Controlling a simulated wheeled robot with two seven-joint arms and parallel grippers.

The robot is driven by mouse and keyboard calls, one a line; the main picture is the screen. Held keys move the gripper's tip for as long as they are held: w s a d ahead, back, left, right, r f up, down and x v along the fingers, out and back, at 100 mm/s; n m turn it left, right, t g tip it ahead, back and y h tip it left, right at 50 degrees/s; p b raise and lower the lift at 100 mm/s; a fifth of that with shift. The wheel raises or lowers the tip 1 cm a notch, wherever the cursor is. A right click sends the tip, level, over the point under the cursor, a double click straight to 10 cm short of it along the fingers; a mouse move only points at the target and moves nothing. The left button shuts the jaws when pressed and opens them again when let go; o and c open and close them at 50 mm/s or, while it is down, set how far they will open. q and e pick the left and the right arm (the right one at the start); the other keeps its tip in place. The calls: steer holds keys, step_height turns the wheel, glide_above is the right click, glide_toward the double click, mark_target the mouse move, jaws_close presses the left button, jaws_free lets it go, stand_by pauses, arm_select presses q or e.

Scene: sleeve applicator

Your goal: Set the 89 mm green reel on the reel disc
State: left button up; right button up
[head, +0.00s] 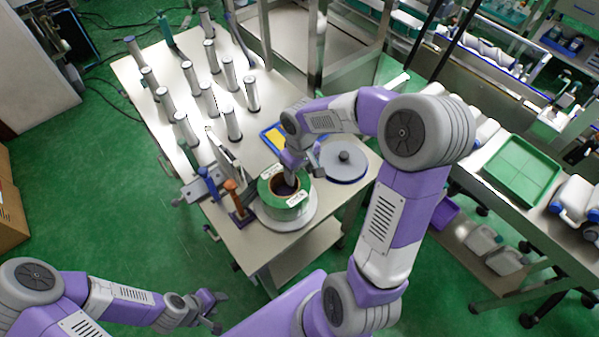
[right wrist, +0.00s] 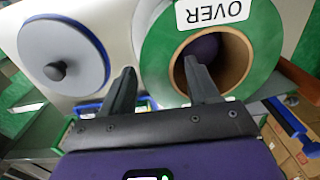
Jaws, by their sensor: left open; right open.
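The green reel (head: 284,208), with a brown core and white labels, lies flat over the pale reel disc (head: 307,218) at the table's front corner. In the right wrist view the reel (right wrist: 157,55) shows an "OVER" label upside down and a purple post inside its core. My right gripper (head: 290,168) is over the reel's far side. Its jaws (right wrist: 160,80) are open, one fingertip in front of the core opening and the other just outside the rim. I cannot tell whether they touch it. My left gripper (head: 214,312) is open and empty, away from the table at lower left.
A grey disc with a black knob (head: 344,157) lies right of the reel. A blue tray (head: 272,137) is behind it. An orange-handled tool (head: 232,188) stands close on the left. Several white-topped cylinders (head: 229,73) fill the table's back left.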

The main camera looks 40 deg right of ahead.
step_height(320, 180, up, 11)
steer(key=p, duration=0.2)
steer(key=shift+d, duration=0.1)
stand_by(0.5)
